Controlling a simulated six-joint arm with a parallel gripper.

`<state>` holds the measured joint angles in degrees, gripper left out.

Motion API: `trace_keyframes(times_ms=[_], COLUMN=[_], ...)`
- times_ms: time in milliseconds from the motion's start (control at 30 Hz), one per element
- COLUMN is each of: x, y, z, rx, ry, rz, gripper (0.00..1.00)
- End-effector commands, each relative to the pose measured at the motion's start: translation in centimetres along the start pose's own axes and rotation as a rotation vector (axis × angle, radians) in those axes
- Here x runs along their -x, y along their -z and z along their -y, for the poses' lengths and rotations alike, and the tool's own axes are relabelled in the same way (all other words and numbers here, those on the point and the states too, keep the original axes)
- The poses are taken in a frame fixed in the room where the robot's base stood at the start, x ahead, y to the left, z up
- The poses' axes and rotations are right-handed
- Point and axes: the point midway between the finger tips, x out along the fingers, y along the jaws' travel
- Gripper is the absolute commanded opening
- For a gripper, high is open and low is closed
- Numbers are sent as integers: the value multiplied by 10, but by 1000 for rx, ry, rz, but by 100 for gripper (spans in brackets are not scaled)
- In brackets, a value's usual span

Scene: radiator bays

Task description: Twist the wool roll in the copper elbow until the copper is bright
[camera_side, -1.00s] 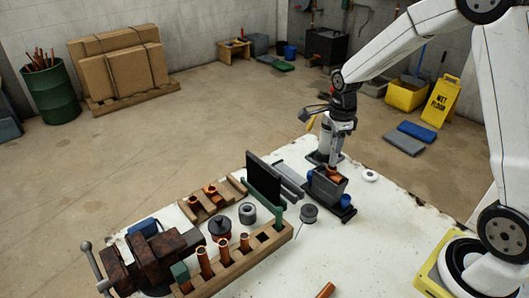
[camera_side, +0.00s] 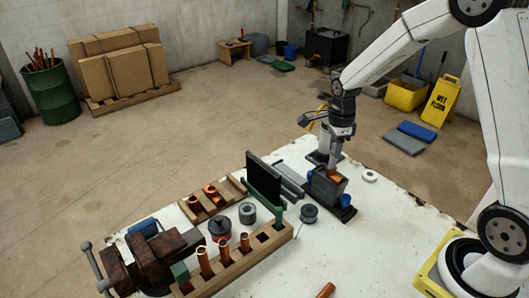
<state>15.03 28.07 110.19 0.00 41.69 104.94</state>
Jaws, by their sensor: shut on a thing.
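The copper elbow (camera_side: 335,176) shows as a small copper patch at the top of a dark grey block-like holder (camera_side: 327,189) with blue knobs at its sides. My gripper (camera_side: 334,163) points down right above the elbow. It is shut on a grey roll, which I take for the wool roll (camera_side: 333,160); its lower end meets the elbow's mouth. How deep the roll sits inside, and how bright the copper is there, is too small to tell.
A wooden rack with upright copper tubes (camera_side: 205,262) and a rusty vise (camera_side: 150,262) stand at the front left. Another wooden rack holds copper fittings (camera_side: 210,191). A black upright panel (camera_side: 263,177) stands left of the holder. A white ring (camera_side: 370,176) lies to its right.

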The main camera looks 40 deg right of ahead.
Motion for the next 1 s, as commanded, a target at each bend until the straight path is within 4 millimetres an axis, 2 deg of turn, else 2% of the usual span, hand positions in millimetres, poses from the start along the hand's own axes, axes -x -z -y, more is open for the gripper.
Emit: trace_keyframes(times_ms=[300, 767, 1000], x=[-9, -9, -7], y=[0, 0, 0], z=[0, 0, 0], rx=[0, 8, 80], ry=[-1, 0, 0], rz=[0, 0, 0], gripper=[0, 0, 0])
